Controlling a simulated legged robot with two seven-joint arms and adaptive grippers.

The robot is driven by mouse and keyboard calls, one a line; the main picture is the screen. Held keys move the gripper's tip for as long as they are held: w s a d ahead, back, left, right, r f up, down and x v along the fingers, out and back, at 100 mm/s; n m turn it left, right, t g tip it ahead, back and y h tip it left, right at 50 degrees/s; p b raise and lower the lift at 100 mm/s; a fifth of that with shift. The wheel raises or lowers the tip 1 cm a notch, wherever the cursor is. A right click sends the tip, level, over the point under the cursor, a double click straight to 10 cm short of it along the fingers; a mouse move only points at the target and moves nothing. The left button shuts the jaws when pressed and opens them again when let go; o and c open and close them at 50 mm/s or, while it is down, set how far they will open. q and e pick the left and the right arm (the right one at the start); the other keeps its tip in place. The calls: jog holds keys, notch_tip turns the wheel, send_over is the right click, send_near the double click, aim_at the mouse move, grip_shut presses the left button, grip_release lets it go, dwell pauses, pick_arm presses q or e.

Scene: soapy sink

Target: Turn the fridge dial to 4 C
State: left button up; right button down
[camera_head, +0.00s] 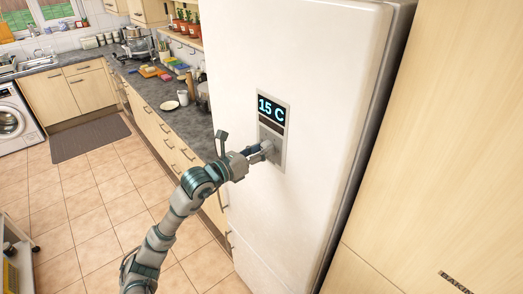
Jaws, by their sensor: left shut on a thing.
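The white fridge (327,60) stands upright right of the middle in the head view. A grey panel (277,162) on its door carries a dark display (271,109) that reads 15 C in light blue. My left gripper (265,149) reaches in from the lower left and is at the lower part of the panel. It is shut on the fridge dial, which is mostly hidden behind the fingers. My right gripper is not in view.
A wooden cabinet (440,150) stands close on the right. The tiled floor (100,205) has free room, with a dark mat (90,138) farther back.

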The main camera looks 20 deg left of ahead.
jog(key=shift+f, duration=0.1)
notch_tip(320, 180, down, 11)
jog(key=b, duration=1.1)
pick_arm(q)
jog(key=shift+w+f+m+b, duration=0.15)
jog(key=shift+m+b, duration=0.35)
jog(key=shift+m, duration=5.4)
jog(key=shift+s+f+m+b, duration=0.1)
jog(key=shift+m+b, duration=0.4)
jog(key=shift+m, duration=5.4)
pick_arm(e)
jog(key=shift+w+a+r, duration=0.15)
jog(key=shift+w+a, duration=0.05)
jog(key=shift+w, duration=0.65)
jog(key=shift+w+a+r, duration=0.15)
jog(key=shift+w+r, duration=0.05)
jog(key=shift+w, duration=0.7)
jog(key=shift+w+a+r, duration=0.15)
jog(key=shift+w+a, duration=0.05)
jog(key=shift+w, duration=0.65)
pick_arm(q)
jog(key=shift+f, duration=0.1)
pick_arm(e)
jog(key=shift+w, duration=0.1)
